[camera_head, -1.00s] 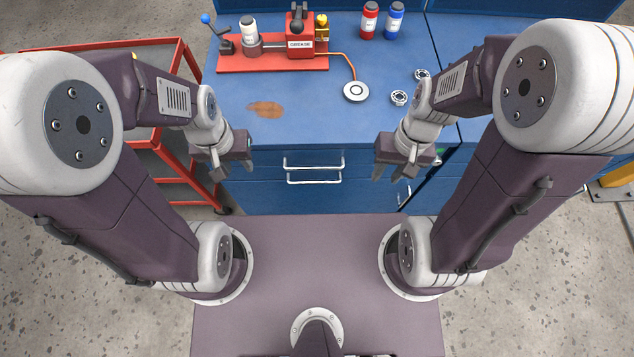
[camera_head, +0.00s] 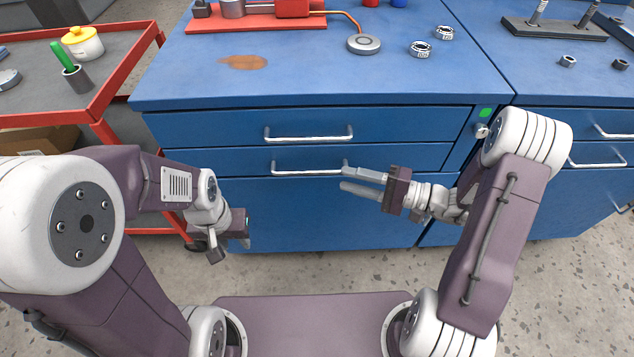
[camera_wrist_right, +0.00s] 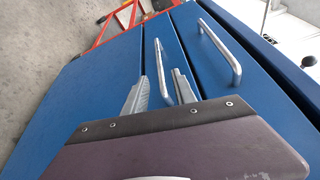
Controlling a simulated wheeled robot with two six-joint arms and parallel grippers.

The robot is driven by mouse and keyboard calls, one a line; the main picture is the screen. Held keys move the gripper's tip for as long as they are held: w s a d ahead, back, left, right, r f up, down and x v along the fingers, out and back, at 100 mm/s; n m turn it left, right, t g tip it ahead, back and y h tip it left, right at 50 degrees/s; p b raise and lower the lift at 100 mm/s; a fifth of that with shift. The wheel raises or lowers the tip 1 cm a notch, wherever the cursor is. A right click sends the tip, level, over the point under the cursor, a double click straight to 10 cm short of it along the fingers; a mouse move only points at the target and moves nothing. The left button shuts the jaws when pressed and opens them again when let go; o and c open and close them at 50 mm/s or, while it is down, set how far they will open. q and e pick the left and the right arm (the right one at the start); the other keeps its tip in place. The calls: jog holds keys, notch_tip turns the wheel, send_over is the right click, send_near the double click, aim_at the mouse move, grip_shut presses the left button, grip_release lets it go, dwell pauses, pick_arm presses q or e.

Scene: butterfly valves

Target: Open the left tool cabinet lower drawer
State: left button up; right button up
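The blue left tool cabinet has an upper drawer with a silver handle (camera_head: 308,138) and a lower drawer (camera_head: 220,161) with its own silver handle (camera_head: 308,170). Both drawers look closed. My right gripper (camera_head: 345,179) is open and empty, its fingers pointing left near the right end of the lower handle. In the right wrist view, the lower handle (camera_wrist_right: 159,70) appears between the two open fingers (camera_wrist_right: 160,92); I cannot tell whether they touch it. My left gripper (camera_head: 220,249) hangs low at the left, away from the handles; its fingers are too hidden to judge.
A red-framed cart (camera_head: 105,100) stands left of the cabinet. The worktop (camera_head: 315,75) holds a red fixture (camera_head: 255,22), a round grey disc (camera_head: 364,44) and bearing-like rings (camera_head: 420,49). Another blue cabinet (camera_head: 580,125) stands at the right.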

aim_at(317, 172)
jog(key=b+x, duration=0.2)
jog(key=x, duration=0.7)
grip_shut()
dwell(1.2)
